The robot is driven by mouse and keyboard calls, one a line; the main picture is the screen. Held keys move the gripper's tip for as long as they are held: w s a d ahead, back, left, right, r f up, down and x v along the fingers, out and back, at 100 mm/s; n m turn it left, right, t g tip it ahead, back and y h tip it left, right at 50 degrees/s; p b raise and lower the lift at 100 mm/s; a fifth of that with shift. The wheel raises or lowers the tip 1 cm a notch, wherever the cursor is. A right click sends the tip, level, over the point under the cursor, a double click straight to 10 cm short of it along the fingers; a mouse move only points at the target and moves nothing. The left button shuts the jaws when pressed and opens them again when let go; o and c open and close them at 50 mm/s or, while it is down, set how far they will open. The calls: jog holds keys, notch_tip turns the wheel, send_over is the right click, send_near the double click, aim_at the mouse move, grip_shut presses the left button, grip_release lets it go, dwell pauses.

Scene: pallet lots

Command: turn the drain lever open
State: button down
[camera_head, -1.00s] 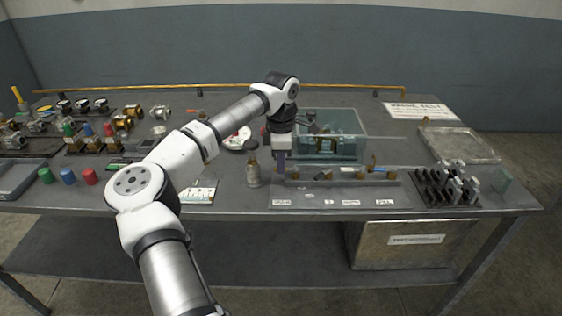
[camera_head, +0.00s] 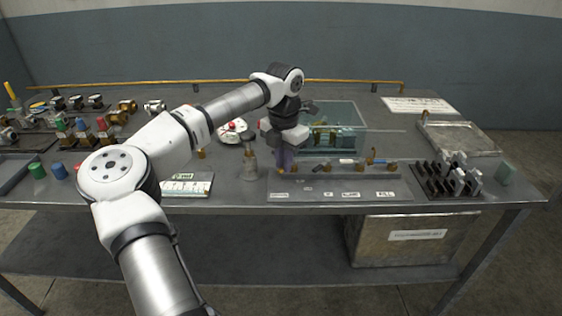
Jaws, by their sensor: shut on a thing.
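My gripper (camera_head: 285,164) points down at the left end of a low valve bar (camera_head: 338,173) near the table's front edge. Its fingers are close together on a small part there, apparently the lever. That part is mostly hidden by the fingers, so its angle cannot be told. Small white labels (camera_head: 350,194) lie on the plate in front; most are too small to read.
A clear water tank (camera_head: 345,122) stands right behind the bar.

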jog(key=n, duration=0.1)
jog(key=d+n+b, duration=0.1)
jog(key=n, duration=0.2)
jog(key=shift+s+d+f+n+b, duration=0.1)
jog(key=shift+s+d+n+b, duration=0.05)
jog(key=shift+s+n+b, duration=0.2)
jog(key=shift+s+d+n+b, duration=0.1)
jog(key=shift+d+n+b, duration=0.2)
jog(key=shift+n, duration=0.65)
jog(key=shift+s+d+n+b, duration=0.15)
jog(key=shift+d+n, duration=0.15)
jog(key=shift+n, duration=0.6)
jog(key=shift+w, duration=0.1)
jog(key=c, duration=1.5)
grip_release()
jog(key=shift+o, duration=0.2)
notch_tip(320, 180, up, 14)
